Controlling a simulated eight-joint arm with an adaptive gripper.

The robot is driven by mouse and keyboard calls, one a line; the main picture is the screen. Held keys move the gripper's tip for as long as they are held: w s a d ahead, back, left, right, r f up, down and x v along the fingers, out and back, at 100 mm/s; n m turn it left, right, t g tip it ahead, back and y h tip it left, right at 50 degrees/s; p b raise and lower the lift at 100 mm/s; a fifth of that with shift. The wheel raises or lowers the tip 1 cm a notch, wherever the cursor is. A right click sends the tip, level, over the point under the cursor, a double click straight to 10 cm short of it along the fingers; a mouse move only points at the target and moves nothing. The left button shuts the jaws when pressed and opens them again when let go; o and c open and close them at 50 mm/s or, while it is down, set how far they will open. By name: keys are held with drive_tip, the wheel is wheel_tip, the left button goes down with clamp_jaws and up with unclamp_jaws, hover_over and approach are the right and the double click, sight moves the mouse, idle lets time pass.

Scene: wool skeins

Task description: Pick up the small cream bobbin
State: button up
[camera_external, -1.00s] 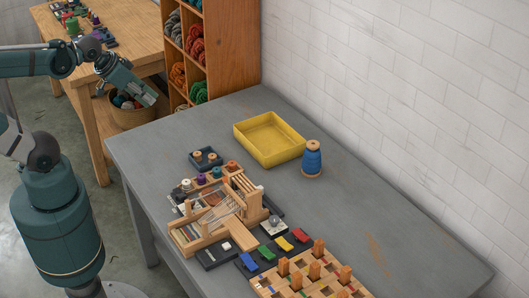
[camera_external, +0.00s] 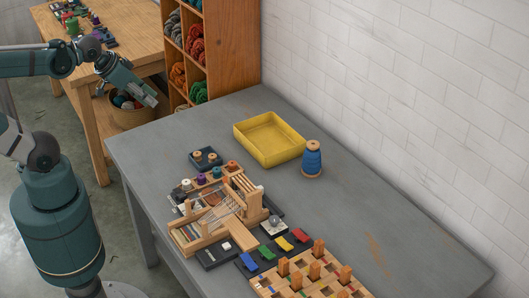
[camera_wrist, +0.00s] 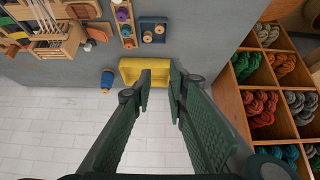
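My gripper (camera_external: 150,98) hangs off the left side of the grey table in the external view, high and apart from the bobbins. In the wrist view its two fingers (camera_wrist: 160,82) stand apart with nothing between them. A small pale bobbin (camera_external: 187,184) is at the near end of a row beside the loom. Two small bobbins with tan tops, one on the left (camera_external: 197,155) and one on the right (camera_external: 211,156), stand in a dark square tray (camera_external: 205,165); they also show in the wrist view, lower (camera_wrist: 148,37) and upper (camera_wrist: 159,29). Which is the cream one is hard to tell.
A yellow tray (camera_external: 243,138) and a big blue spool (camera_external: 312,160) stand farther back. The row also holds purple (camera_external: 201,178) and orange (camera_external: 232,165) bobbins. A wooden loom (camera_external: 205,235) and a peg board (camera_external: 310,280) fill the front. The table's right side is largely bare.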

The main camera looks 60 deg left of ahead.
drive_tip(key=shift+o, duration=1)
drive_tip(key=m+g, duration=0.7)
drive_tip(key=m, duration=2)
hover_over(185, 182)
drive_tip(key=shift+d+f+b, duration=0.1)
drive_tip(key=shift+f+b, duration=0.2)
drive_tip(key=shift+f, duration=10.5)
drive_tip(key=shift+f, duration=0.15)
drive_tip(key=shift+f+b, duration=0.35)
drive_tip(key=shift+f, duration=0.8)
